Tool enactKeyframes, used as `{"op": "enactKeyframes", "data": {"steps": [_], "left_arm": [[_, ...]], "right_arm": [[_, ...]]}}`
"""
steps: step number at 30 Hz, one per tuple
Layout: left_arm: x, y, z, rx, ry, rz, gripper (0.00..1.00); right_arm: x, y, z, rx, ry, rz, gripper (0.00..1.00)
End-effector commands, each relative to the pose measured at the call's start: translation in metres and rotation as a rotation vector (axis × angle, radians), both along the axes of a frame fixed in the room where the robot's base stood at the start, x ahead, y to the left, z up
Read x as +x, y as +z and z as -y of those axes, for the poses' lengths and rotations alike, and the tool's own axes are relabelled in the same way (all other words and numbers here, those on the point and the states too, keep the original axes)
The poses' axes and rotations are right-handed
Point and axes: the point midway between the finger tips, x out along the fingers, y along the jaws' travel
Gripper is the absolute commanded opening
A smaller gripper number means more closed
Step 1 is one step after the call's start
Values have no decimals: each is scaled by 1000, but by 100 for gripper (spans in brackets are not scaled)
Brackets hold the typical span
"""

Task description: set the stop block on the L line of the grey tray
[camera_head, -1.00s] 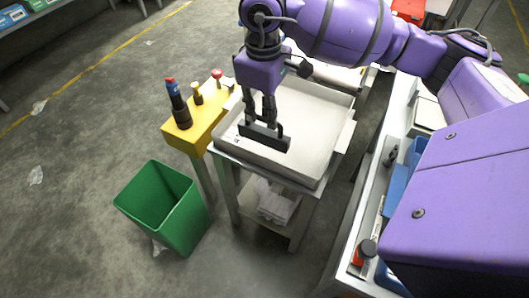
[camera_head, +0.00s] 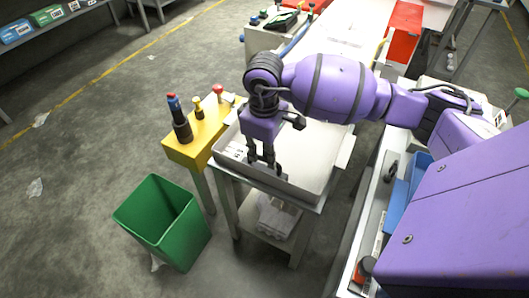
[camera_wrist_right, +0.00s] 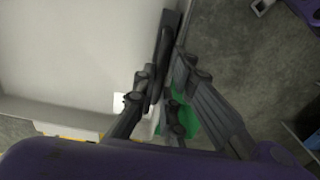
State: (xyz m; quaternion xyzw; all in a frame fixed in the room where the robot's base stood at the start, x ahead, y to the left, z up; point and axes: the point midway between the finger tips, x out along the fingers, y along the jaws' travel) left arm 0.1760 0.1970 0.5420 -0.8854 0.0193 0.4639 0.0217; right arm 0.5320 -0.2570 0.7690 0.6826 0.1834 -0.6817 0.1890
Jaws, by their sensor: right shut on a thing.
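The grey tray (camera_head: 312,148) stands on a small table, and its pale inside fills the left of the right wrist view (camera_wrist_right: 75,50). My right gripper (camera_head: 265,168) points down at the tray's near side. It is shut on the stop block, a long black bar (camera_wrist_right: 166,45) between its fingers in the wrist view. In the head view the block is mostly hidden by the fingers and the tray's near wall. I cannot tell if it touches the tray floor. A white marked label (camera_head: 233,150) shows at the tray's left; the L line is not readable. My left gripper is not in view.
A yellow stand (camera_head: 196,146) with several coloured-top posts adjoins the tray's left side. A green bin (camera_head: 163,222) stands on the floor in front. A workbench with blue bins (camera_head: 398,200) lies to the right. Open floor is at left.

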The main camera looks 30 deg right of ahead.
Motion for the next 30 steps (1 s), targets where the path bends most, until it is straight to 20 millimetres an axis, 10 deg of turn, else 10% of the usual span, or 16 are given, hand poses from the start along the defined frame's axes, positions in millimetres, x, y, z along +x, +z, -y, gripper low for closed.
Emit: {"op": "enactKeyframes", "data": {"steps": [6, 11, 22, 30], "left_arm": [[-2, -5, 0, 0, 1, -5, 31], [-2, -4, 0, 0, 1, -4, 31], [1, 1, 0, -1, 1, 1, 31], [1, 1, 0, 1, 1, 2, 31]], "right_arm": [[1, -3, 0, 1, 0, 3, 0], [0, -3, 0, 0, 0, 0, 29], [0, 2, 0, 1, 0, 1, 29], [2, 50, 0, -1, 1, 6, 29]]}}
